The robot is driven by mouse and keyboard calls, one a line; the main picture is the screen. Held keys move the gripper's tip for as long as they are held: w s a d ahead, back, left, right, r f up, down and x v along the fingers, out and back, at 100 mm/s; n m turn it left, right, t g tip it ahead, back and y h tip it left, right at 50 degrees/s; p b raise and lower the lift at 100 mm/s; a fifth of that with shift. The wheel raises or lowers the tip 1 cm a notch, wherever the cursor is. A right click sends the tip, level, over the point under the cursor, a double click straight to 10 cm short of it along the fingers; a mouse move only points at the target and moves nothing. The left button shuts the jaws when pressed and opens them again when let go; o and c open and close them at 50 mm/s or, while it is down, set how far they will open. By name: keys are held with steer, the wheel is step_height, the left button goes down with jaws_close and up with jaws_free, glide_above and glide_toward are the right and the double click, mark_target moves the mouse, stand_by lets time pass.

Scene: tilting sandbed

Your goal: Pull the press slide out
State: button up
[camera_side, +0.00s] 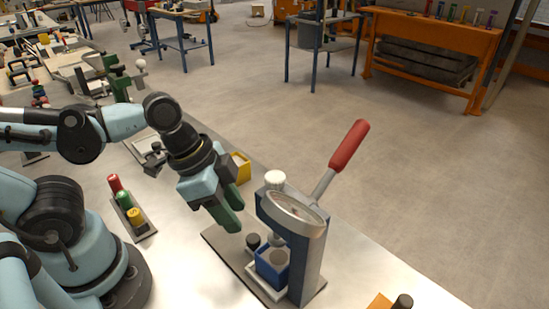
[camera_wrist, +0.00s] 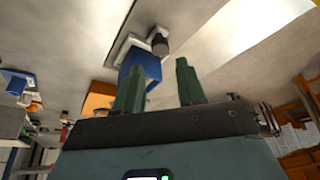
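The press (camera_side: 309,255) stands on a dark base plate on the table, with a blue-grey frame, a round gauge and a red-handled lever (camera_side: 349,145) pointing up right. Low in its frame is the press slide (camera_side: 263,285), a pale plate carrying a blue box (camera_side: 270,268). A black knob (camera_side: 253,241) stands at the slide's side nearer my gripper. My gripper (camera_side: 236,214) is above and left of the knob, apart from it. In the wrist view my gripper (camera_wrist: 160,80) has its green fingers apart with nothing between; the blue box (camera_wrist: 143,62) and black knob (camera_wrist: 159,44) show beyond them.
A holder with red, green and yellow cylinders (camera_side: 127,205) stands left of the press. A yellow bin (camera_side: 241,167) is behind my gripper. Bare table lies between the cylinder holder and press.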

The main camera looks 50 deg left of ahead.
mark_target(252, 238)
steer(key=shift+x, duration=3.45)
jaws_close()
